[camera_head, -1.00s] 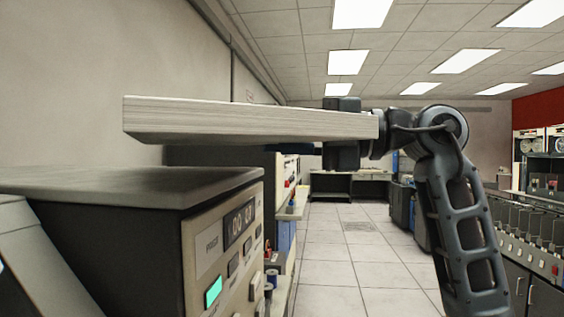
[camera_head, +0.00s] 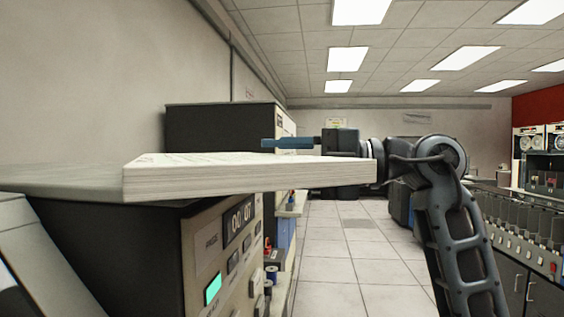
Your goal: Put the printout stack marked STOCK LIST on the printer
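A thick, flat stack of pale paper (camera_head: 250,180) spans the middle of the head view, lying level. No STOCK LIST marking is readable on it. My gripper (camera_head: 290,144) reaches in from the right at the stack's far side. One blue finger shows just above the stack's top; the other is hidden behind the stack. The stack's left part overlaps the flat grey top (camera_head: 60,180) of a cabinet-like machine with a counter and lit green button. I cannot tell whether they touch, or whether this machine is the printer.
A tall dark cabinet (camera_head: 220,128) stands behind the stack, against the left wall. A tiled aisle (camera_head: 350,260) is clear ahead. A row of grey machines (camera_head: 510,225) lines the right side, with tape units (camera_head: 538,140) behind.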

